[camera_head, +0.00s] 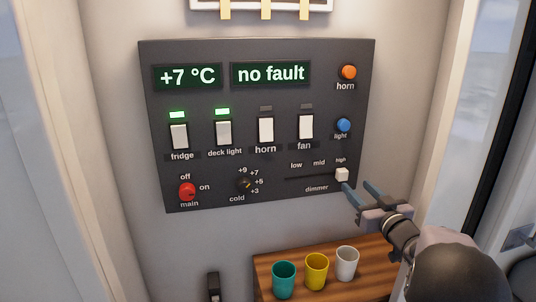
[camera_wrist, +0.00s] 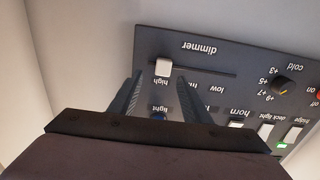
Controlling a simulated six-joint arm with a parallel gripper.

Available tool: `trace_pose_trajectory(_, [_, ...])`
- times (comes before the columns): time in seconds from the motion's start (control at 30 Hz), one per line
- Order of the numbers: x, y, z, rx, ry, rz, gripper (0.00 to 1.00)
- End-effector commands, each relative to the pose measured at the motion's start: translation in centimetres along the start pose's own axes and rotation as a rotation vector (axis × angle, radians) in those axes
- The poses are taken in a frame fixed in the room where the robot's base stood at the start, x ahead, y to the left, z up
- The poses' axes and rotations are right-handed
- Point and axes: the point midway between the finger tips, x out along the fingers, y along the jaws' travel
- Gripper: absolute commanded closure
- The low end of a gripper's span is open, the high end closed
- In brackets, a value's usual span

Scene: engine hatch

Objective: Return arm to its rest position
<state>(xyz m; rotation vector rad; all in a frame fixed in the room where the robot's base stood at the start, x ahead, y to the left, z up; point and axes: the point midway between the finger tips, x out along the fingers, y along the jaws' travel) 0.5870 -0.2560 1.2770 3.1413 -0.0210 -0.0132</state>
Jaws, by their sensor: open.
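My gripper (camera_head: 360,196) is open and empty, just below and right of the dimmer knob on the wall panel. The white dimmer knob (camera_head: 342,174) sits at the right end of its track, under "high". In the wrist view the knob (camera_wrist: 163,68) shows upside down beyond my two spread fingers (camera_wrist: 160,97), apart from them as far as I can tell. The dark panel (camera_head: 220,135) has displays reading "+7 °C" and "no fault". The fridge switch (camera_head: 179,137) and deck light switch (camera_head: 223,132) have lit green lamps.
Below the panel, a wooden shelf (camera_head: 375,252) holds a teal cup (camera_head: 284,280), a yellow cup (camera_head: 317,272) and a white cup (camera_head: 347,264), close under my arm. The red main knob (camera_head: 187,192) and cold dial (camera_head: 246,184) are further left. A window lies at the right.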

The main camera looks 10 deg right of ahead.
Motion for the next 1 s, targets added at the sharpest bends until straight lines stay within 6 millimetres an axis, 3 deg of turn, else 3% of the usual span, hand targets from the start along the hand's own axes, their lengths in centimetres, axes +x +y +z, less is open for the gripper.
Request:
trace_pose_trajectory(0.17, [0.4, -1.1, 1.9, -0.002, -0.085, 0.063, 0.56])
trace_pose_trajectory(0.27, [0.3, -2.4, 4.4, -0.001, -0.188, 0.124, 0.56])
trace_pose_trajectory(0.37, [-0.8, -4.3, 7.8, 0.001, -0.334, 0.182, 0.56])
trace_pose_trajectory(0.47, [-3.2, -7.0, 11.8, 0.004, -0.51, 0.22, 0.56])
trace_pose_trajectory(0.57, [-6.8, -10.2, 15.8, 0.003, -0.704, 0.23, 0.56])
trace_pose_trajectory(0.7, [-13.3, -15.1, 20.7, 0.0, -0.984, 0.199, 0.56])
trace_pose_trajectory(0.83, [-19.7, -19.2, 23.6, -0.004, -1.211, 0.138, 0.56])
trace_pose_trajectory(1.0, [-26.4, -23.0, 25.4, -0.01, -1.427, 0.053, 0.56])
